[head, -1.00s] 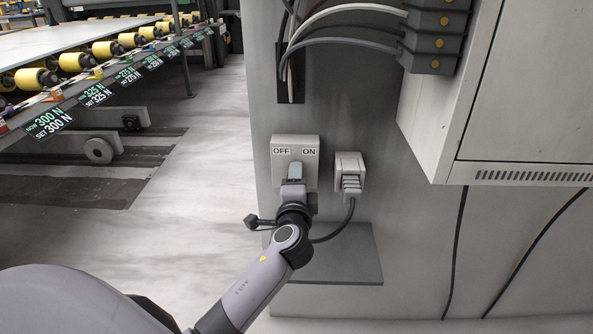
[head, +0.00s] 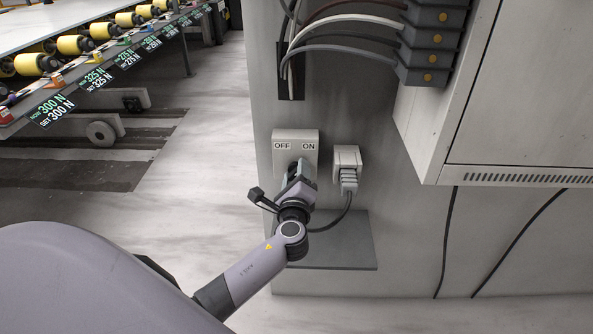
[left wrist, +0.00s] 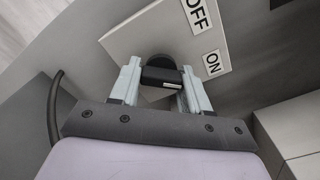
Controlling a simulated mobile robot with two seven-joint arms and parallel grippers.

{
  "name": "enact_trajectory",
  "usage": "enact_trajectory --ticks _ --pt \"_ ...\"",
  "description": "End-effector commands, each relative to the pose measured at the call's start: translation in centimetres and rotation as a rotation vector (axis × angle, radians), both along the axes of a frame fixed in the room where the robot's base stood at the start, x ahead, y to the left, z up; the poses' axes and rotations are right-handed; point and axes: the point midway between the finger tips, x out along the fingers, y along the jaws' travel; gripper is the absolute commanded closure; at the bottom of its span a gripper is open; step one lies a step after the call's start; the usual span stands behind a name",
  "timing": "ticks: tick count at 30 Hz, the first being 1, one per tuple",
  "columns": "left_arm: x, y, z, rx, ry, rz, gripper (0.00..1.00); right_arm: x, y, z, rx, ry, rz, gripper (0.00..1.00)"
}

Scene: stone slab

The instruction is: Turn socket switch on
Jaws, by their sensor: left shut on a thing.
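The socket switch box (head: 284,143) is a pale panel on the grey cabinet wall, marked OFF on the left and ON on the right. Its black knob (left wrist: 160,75) shows in the left wrist view between my left gripper's fingers (left wrist: 158,88). My left gripper (head: 299,166) is shut on the knob, and in the head view it hides the knob. The gripper is tilted, its tips leaning toward the right of the box in the head view. The labels (left wrist: 212,62) look rotated in the left wrist view. My right gripper is not in view.
A plugged socket (head: 348,165) with a dark cable sits right of the switch box. A grey shelf (head: 345,250) juts out below. A large white cabinet (head: 520,90) stands at the right. A roller conveyor (head: 75,75) is at the left.

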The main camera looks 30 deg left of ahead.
Motion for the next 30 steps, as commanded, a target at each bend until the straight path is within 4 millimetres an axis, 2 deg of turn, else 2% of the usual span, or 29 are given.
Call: enact_trajectory --ticks 17,18,20,30 --pt "0.02 0.15 0.12 0.035 0.017 0.003 0.84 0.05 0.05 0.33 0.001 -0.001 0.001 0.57" --pt "0.03 0.16 0.12 0.035 0.017 0.003 0.5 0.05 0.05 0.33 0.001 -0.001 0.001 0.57" --pt "0.03 0.16 0.12 0.035 0.018 0.002 0.33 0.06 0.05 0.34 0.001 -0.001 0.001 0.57" --pt "-0.2 -0.09 0.03 0.032 0.019 0.001 0.33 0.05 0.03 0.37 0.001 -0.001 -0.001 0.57"
